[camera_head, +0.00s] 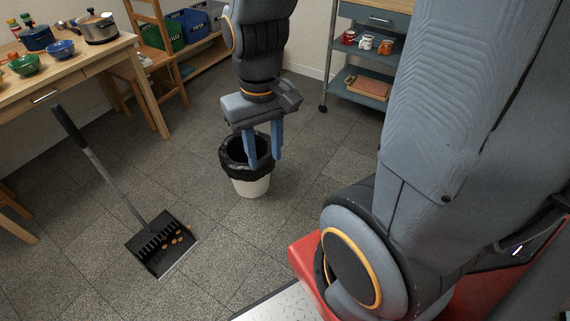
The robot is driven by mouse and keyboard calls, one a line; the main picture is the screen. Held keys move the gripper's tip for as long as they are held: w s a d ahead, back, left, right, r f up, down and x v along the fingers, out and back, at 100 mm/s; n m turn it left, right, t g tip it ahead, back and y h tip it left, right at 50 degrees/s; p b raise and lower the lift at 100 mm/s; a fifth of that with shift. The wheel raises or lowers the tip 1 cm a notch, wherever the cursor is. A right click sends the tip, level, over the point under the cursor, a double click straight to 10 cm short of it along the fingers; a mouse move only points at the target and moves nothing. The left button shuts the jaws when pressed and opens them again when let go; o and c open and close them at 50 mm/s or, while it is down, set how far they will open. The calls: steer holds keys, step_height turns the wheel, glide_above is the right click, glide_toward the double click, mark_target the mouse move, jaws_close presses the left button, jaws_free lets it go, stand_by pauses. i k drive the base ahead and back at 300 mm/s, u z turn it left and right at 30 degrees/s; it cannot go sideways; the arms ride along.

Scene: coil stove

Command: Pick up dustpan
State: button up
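The dustpan (171,260) lies on the tiled floor at the lower left. It is a black pan with a pale front edge and several small orange-brown pieces in it. Its long grey handle (112,178) rises up and to the left, ending in a black grip (69,127) near the table's front edge. My gripper (263,160) hangs in the upper middle, fingers pointing down. Its two blue fingers are apart, with nothing seen between them. In the picture it overlaps the bin and is well to the right of the dustpan.
A white bin (251,187) with a black liner stands behind my gripper. A wooden table (68,75) with bowls and pots is at the upper left. A wooden chair (150,60), a shelf with crates and a blue-grey cart (352,52) stand behind. Floor between dustpan and bin is clear.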

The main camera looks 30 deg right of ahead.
mark_target(162, 243)
steer(key=u, duration=0.9)
steer(key=k, duration=0.8)
steer(key=z, duration=0.65)
steer(key=i, duration=1.8)
steer(key=u, duration=0.7)
steer(key=i, duration=0.65)
steer(key=u, duration=0.55)
